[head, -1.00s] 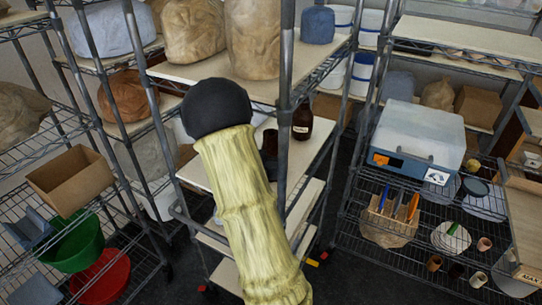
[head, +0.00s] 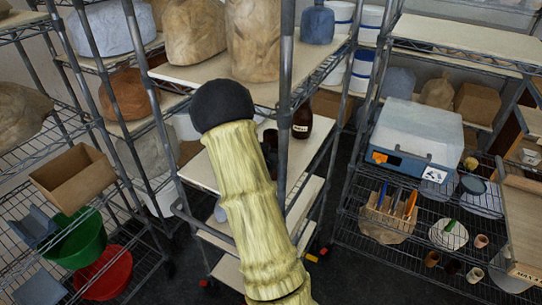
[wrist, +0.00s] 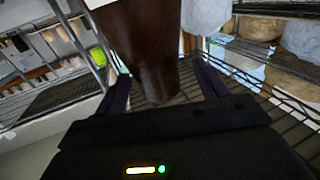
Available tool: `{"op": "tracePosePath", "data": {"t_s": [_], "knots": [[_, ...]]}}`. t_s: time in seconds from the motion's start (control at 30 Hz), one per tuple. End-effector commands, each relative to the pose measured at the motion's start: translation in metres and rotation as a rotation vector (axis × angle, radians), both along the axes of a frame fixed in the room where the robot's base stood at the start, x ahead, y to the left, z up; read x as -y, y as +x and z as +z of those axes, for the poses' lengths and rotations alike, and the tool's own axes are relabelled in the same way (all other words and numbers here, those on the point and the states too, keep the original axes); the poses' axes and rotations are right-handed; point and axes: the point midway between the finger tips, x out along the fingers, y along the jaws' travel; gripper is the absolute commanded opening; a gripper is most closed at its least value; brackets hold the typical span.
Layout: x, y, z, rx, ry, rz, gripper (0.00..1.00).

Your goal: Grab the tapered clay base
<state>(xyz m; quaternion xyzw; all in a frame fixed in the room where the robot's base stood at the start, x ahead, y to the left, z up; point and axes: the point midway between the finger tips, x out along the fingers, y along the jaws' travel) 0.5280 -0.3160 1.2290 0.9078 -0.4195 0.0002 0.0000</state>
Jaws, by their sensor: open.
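In the wrist view a dark brown, glossy tapered piece (wrist: 150,45), which looks like the clay base, stands between the two fingers of my gripper (wrist: 160,88). It narrows toward the gripper, and its upper part runs out of the picture. The fingers are apart, one on each side of it; I cannot tell whether either touches it. In the head view my own sleeved arm covers the middle, and my gripper and the base cannot be made out clearly.
A brown bottle (head: 302,122) with a pale label stands on the middle rack, just behind a grey upright post (head: 285,75). Large wrapped clay lumps (head: 254,40) sit on the shelf above. A blue and white case (head: 414,135) is on the right rack.

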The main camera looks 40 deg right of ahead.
Motion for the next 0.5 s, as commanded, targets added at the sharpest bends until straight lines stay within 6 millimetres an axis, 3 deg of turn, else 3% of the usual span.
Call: {"op": "tracePosePath", "data": {"t_s": [0.23, 0.5], "knots": [[0.026, 0.017, 0.004, -0.001, -0.001, -0.002, 0.73], [0.03, 0.023, 0.0, -0.001, 0.001, 0.0, 0.73]]}}
